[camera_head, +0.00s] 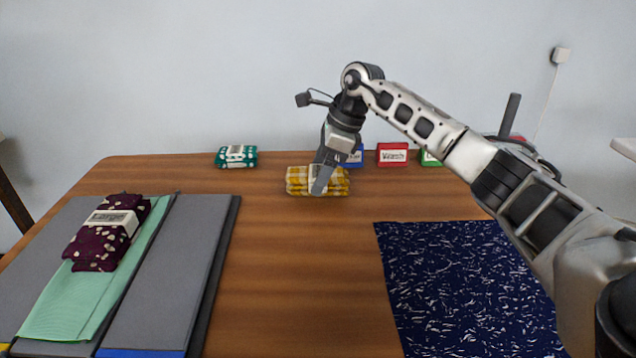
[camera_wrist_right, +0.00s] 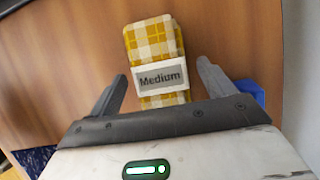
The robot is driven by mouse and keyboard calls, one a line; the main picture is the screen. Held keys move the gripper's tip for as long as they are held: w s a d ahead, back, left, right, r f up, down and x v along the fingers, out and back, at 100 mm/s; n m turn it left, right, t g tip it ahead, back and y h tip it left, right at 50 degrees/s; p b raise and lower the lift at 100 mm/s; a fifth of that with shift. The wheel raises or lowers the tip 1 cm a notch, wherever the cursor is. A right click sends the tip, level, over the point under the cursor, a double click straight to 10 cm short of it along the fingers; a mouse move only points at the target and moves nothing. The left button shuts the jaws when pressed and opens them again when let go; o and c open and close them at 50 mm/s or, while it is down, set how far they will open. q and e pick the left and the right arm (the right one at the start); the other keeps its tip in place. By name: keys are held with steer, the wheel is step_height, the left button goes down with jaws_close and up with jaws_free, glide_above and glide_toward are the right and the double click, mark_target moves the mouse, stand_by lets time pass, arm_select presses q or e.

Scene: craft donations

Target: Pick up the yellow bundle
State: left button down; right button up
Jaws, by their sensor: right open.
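The yellow bundle (camera_head: 300,181) is a yellow and white checked folded cloth with a white band. It lies on the table toward the back middle. In the right wrist view the yellow bundle (camera_wrist_right: 153,45) shows its "Medium" label, with its near end between the spread fingers. My right gripper (camera_head: 320,188) is over the bundle and hides part of it in the head view. In the right wrist view my right gripper (camera_wrist_right: 162,82) is open, one finger on each side, with gaps to the cloth. My left gripper is not in view.
A green bundle (camera_head: 236,156) lies back left. Blue (camera_head: 355,157), red (camera_head: 392,154) and green (camera_head: 430,159) labelled blocks stand at the back right. A maroon bundle (camera_head: 94,254) lies on a mint cloth (camera_head: 62,303) on grey boards (camera_head: 174,268). A navy cloth (camera_head: 460,290) lies front right.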

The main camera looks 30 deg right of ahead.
steer(key=shift+w+a+f, duration=0.15)
steer(key=shift+a+f, duration=0.1)
steer(key=shift+f, duration=0.25)
steer(key=c, duration=1.1)
steer(key=shift+r, duration=0.2)
